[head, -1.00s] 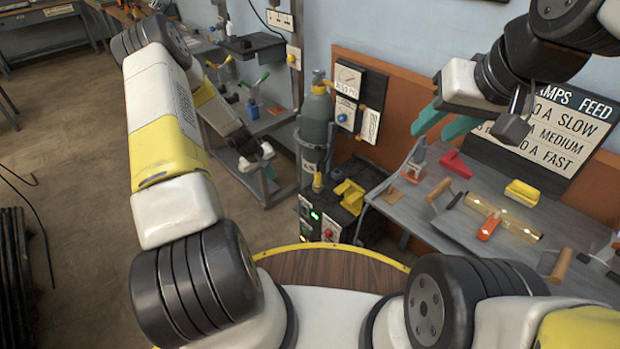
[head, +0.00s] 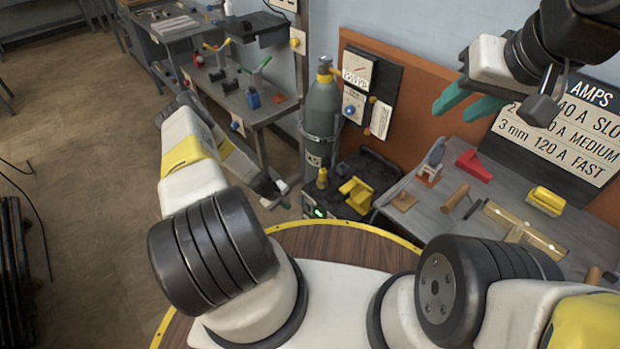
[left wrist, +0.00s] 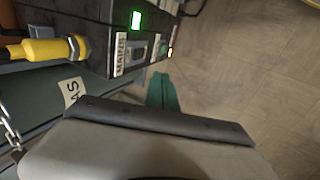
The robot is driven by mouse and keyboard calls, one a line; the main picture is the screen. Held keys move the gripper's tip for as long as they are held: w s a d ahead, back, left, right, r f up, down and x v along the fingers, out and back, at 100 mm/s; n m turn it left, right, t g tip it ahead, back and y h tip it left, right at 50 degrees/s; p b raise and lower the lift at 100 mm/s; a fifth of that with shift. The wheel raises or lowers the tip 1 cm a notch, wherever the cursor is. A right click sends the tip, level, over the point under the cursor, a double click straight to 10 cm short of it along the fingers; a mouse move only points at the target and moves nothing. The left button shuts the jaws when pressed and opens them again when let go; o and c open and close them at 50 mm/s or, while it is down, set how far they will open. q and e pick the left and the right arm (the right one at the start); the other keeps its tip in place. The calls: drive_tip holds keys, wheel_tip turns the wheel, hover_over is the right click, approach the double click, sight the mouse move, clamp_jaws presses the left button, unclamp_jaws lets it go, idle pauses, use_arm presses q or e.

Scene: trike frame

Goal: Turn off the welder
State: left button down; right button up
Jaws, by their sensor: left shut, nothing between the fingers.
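The welder is a dark box (head: 378,172) beside the gas cylinder, with a small green light (head: 319,212) low on its front in the head view. In the left wrist view its front panel shows a lit green display (left wrist: 136,20), a white MAINS label (left wrist: 120,52) and a dark switch (left wrist: 140,50) beside it. I cannot tell the switch's position. My left gripper (left wrist: 163,92) is shut and empty, its green fingertips just short of the panel near the switch, apparently apart from it. My right gripper (head: 468,103) is open and empty, raised above the workbench.
The grey gas cylinder (head: 322,112) stands left of the welder. A yellow object (head: 356,194) lies on the welder. The workbench (head: 425,210) at right carries clamps and tools. A shelf cart (head: 262,112) stands left of the cylinder. Floor at left is open.

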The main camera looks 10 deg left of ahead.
use_arm(q)
approach(307, 209)
drive_tip(key=shift+s+a+x, duration=0.1)
drive_tip(key=shift+s+x, duration=0.05)
drive_tip(key=shift+x, duration=1.1)
drive_tip(key=shift+s+a+x, duration=0.1)
drive_tip(key=shift+s+x, duration=0.05)
drive_tip(key=shift+x, duration=1.1)
drive_tip(key=shift+f, duration=0.15)
drive_tip(key=shift+w+d, duration=0.25)
drive_tip(key=shift+w, duration=0.05)
